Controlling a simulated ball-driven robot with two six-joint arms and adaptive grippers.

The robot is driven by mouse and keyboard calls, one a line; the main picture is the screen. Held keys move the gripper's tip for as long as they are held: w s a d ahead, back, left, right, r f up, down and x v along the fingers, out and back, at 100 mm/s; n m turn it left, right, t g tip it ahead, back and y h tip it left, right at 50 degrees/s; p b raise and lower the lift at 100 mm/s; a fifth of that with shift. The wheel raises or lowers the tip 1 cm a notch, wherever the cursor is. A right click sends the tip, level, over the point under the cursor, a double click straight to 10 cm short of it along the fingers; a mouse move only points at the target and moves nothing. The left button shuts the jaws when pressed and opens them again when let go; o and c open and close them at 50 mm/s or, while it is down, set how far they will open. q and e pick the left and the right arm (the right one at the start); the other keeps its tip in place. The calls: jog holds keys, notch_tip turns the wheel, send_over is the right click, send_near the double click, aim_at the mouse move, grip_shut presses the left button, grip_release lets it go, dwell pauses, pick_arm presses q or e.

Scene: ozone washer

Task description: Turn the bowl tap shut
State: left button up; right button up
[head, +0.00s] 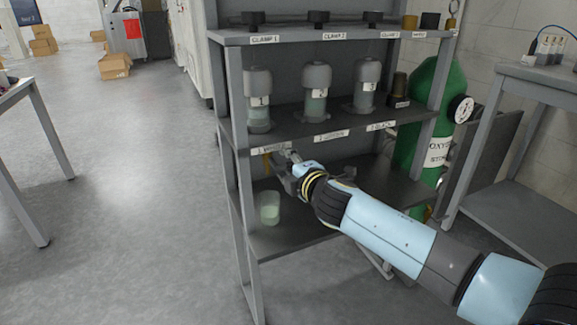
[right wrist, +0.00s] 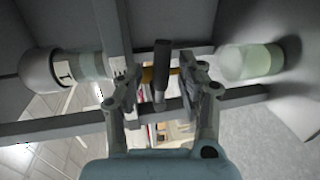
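My right gripper (head: 284,168) reaches under the middle shelf, below the first glass bowl (head: 258,100) with a grey top and a tag "1". In the right wrist view its fingers (right wrist: 162,80) are spread apart. A dark tap handle (right wrist: 161,62) stands between them, with a gap on both sides. A brass-coloured piece (right wrist: 147,76) shows beside the handle; it shows in the head view too (head: 266,160). The bowl (right wrist: 85,66) lies left in the wrist view. A beaker with pale green liquid (head: 270,208) stands on the lower shelf. My left gripper is not in view.
Two more bowls, the second (head: 316,90) and third (head: 366,86), stand on the middle shelf (head: 300,127). A dark cup (head: 399,88) and a green oxygen cylinder (head: 430,110) are at right. Rack posts (head: 238,100) are close to the gripper.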

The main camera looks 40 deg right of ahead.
jog(key=v, duration=0.8)
